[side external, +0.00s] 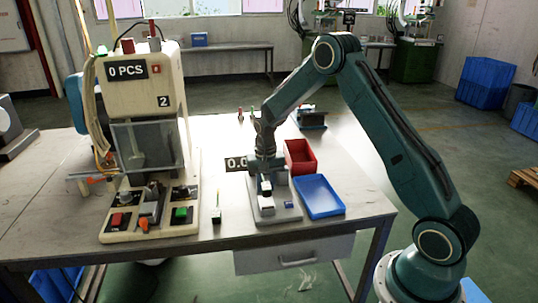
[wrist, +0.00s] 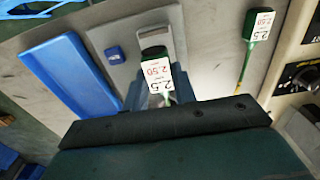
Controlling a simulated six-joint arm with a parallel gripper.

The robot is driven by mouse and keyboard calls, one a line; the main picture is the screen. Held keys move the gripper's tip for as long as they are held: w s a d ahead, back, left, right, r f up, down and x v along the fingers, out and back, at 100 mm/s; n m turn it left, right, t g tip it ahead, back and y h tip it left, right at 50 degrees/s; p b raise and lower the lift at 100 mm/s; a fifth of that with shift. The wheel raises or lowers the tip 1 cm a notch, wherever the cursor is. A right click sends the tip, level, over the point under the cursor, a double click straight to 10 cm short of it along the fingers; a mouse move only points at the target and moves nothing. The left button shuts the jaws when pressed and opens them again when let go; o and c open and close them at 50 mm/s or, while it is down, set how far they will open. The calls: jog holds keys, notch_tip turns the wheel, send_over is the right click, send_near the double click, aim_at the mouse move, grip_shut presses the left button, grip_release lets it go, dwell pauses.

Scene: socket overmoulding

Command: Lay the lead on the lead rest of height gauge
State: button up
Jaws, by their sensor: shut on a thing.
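The lead (wrist: 155,72), with a dark green end and a white tag reading 2.5 and 2.50, is between my gripper's fingers (wrist: 160,96) in the wrist view. My gripper (side external: 264,176) is shut on it, low over the height gauge. The gauge's light grey base (side external: 266,214) carries a small blue button (side external: 289,205), also in the wrist view (wrist: 115,54). Its display (side external: 236,163) reads 0.0. My gripper and the lead hide much of the gauge, including the lead rest. I cannot tell whether the lead touches it.
Another tagged lead (wrist: 258,24) lies on the table (side external: 232,225), left of the gauge in the side view (side external: 216,212). A blue tray (side external: 320,197) and red bin (side external: 300,156) stand at the gauge's right. The large moulding machine (side external: 145,95) stands at left.

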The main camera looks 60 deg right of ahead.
jog(key=shift+f, duration=1.6)
jog(key=shift+f, duration=0.15)
jog(key=o, duration=1)
notch_tip(320, 180, up, 12)
jog(key=shift+f, duration=0.1)
jog(key=shift+r, duration=0.25)
